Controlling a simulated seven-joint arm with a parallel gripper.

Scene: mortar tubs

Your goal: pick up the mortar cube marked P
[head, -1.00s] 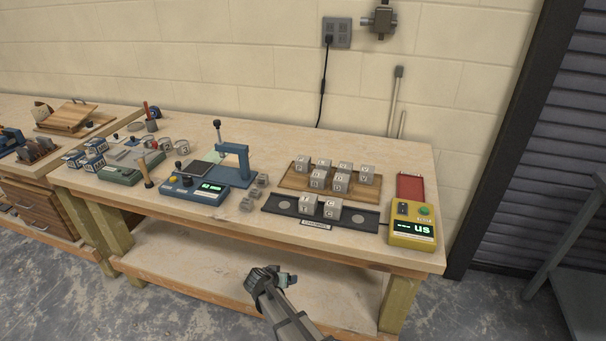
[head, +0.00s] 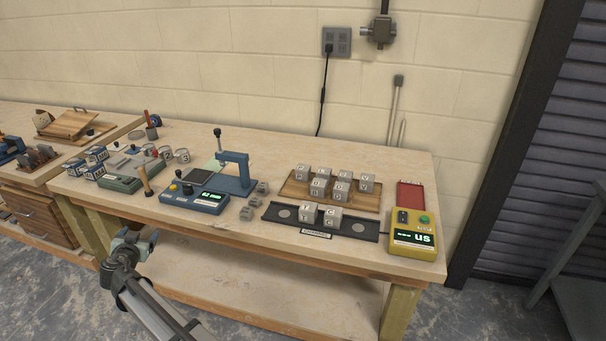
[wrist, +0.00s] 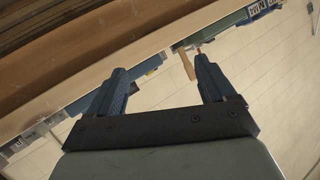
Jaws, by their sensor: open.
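Several grey lettered mortar cubes stand in two rows on a wooden board (head: 288,193) at the right of the workbench. Two more cubes (head: 332,215) stand on a black tray (head: 283,215) in front of it. The letters are too small to read surely, so I cannot tell which cube is marked P. My gripper (head: 136,243) is in front of the bench's left part, well to the left of the cubes and apart from them. In the wrist view my gripper (wrist: 160,72) has its two fingers wide apart with nothing held between them.
A yellow meter (head: 416,234) stands right of the tray. A blue press device (head: 236,172) and small grey cubes (head: 247,213) stand left of it. The bench's front edge (head: 250,240) lies between my gripper and the bench top.

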